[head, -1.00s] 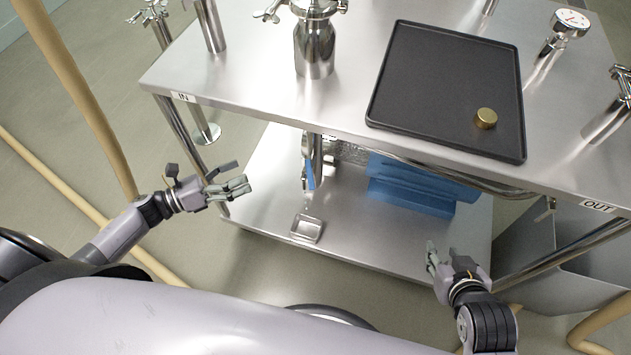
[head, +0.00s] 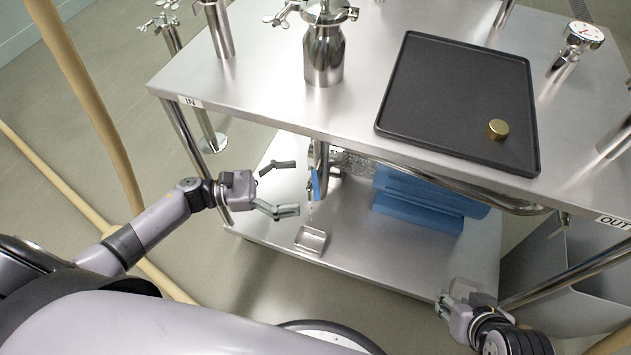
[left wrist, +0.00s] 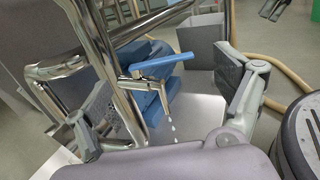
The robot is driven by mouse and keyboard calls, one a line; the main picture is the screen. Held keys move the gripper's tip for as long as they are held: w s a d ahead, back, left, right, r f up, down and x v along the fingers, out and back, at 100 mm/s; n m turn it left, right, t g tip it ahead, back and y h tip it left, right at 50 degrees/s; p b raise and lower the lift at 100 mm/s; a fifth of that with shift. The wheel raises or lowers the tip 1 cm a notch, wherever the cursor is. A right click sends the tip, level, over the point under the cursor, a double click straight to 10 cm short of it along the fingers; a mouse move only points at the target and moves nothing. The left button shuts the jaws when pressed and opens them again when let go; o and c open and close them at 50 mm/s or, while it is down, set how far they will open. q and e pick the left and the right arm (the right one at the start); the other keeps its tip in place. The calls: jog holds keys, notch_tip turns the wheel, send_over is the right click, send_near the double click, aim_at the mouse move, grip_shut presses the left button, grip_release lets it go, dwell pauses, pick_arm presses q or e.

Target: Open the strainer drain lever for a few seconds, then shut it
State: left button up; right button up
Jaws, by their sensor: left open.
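The blue drain lever (head: 316,184) hangs under the table below the strainer (head: 323,55). In the left wrist view the lever (left wrist: 160,64) sits on a small metal valve, crosswise to its downward spout. Pale drops (left wrist: 170,118) show below the spout. My left gripper (head: 291,187) is open, its fingers just left of the lever in the head view. In the left wrist view the lever lies between the two fingers (left wrist: 163,75), with no contact visible. My right gripper (head: 446,304) is low at the right, apart from the lever; its fingers overlap in view.
A small metal tray (head: 311,240) sits on the lower shelf below the valve. Blue folded pieces (head: 425,200) lie to its right. A black tray (head: 455,100) with a brass cap (head: 497,129) lies on the tabletop. The table's front edge overhangs the lever.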

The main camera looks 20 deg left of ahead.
aim_at(316, 184)
pick_arm(q)
jog(key=shift+x, duration=2.8)
jog(key=shift+c, duration=0.4)
jog(key=c, duration=1.6)
